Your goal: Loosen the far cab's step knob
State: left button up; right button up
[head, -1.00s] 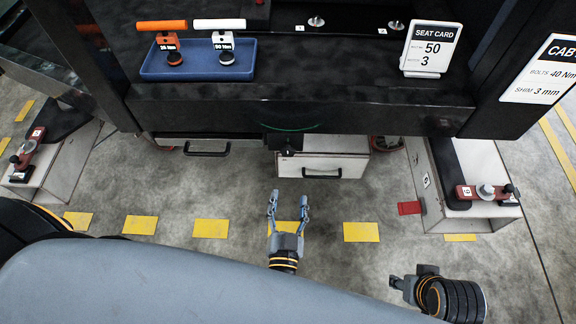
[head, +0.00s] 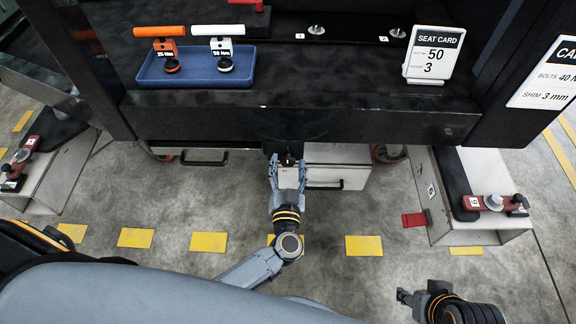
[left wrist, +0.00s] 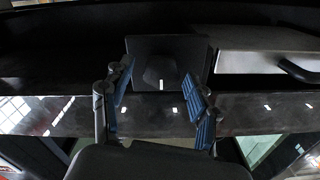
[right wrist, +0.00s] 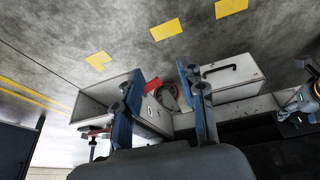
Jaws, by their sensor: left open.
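A dark knob (head: 287,159) hangs under the front edge of the cab floor in the head view. In the left wrist view the dark, rounded knob (left wrist: 160,72) stands before a black square plate (left wrist: 190,48), between my fingers in the picture. My left gripper (head: 287,170) is open, its fingers on either side of the knob; I cannot tell whether they touch it. The left wrist view also shows its two blue-padded fingers apart. My right gripper (head: 404,298) is low at the right, away from the knob. Its fingers are apart and empty in the right wrist view (right wrist: 165,105).
A white drawer box (head: 340,168) with a black handle is just right of the knob. A blue tray (head: 195,82) with two torque tools and a seat card (head: 434,55) stand on the cab floor. A step unit with a red clamp (head: 493,203) is at right.

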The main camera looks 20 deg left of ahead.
pick_arm(q)
jog(key=shift+w, duration=0.2)
jog(key=c, duration=1.2)
jog(key=shift+o, duration=0.2)
